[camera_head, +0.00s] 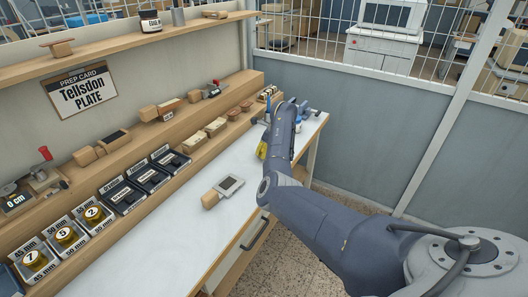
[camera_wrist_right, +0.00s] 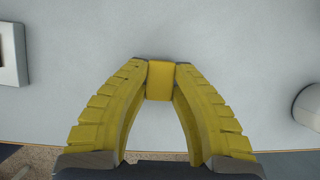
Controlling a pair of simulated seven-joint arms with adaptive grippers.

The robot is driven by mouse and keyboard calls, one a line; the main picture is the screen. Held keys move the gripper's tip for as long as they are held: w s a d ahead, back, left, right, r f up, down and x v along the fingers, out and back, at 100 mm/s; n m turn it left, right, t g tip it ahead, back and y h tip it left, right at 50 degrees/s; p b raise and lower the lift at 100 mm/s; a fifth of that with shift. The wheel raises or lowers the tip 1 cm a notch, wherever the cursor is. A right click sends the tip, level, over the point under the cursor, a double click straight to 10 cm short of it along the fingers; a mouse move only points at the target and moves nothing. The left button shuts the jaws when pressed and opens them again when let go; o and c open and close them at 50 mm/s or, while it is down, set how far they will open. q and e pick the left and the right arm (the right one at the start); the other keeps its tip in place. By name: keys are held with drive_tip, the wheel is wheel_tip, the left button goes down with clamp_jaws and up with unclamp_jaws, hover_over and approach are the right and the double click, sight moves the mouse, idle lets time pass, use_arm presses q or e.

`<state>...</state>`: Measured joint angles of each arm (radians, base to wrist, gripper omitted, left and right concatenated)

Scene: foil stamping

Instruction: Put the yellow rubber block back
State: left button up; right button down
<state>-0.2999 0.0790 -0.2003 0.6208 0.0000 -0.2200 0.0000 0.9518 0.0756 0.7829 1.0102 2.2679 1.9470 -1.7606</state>
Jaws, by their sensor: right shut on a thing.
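The yellow rubber block (camera_wrist_right: 160,82) is between the fingertips of my right gripper (camera_wrist_right: 160,70), which is shut on it above the pale worktop. In the head view my right gripper (camera_head: 262,150) shows as a small yellow patch at the far part of the bench, mostly hidden behind my arm. The block cannot be told apart from the yellow fingers there. My left gripper is not in view.
The long white bench (camera_head: 175,225) holds a wooden-handled tool with a grey plate (camera_head: 230,184). Black trays (camera_head: 122,196) and several wooden blocks (camera_head: 192,142) line the wooden shelf steps at left. A rounded white thing (camera_wrist_right: 308,105) lies right of my right gripper.

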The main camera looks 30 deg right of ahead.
drive_tip(key=c, duration=1.3)
unclamp_jaws()
drive_tip(key=shift+o, duration=0.2)
drive_tip(key=v, duration=1.2)
drive_tip(key=shift+r, duration=0.15)
